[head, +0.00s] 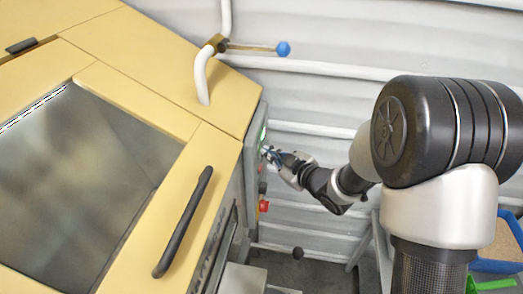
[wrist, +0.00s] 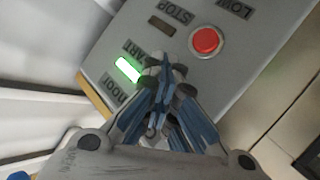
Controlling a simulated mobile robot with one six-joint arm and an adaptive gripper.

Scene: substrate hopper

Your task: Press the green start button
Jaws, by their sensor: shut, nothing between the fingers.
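A grey control panel (wrist: 110,30) on the side of the yellow machine fills the upper wrist view; in the head view the panel (head: 252,140) is seen edge-on. A lit green rectangle (wrist: 127,69) sits beside a label ending in "ART". I cannot tell whether it is the start button or a lamp. My gripper (wrist: 164,68) is shut and empty, its fingertips just right of the green light, over the panel. They hide the panel there, and contact cannot be made out. The gripper (head: 270,156) also shows at the panel in the head view.
A round red button (wrist: 206,40) lies right of my fingertips, near a "STOP" label and a dark rectangle (wrist: 161,25). The yellow machine (head: 150,60) has a black handle (head: 183,222). A blue-knobbed lever (head: 283,48) stands above. A blue bin (head: 505,240) is at the right.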

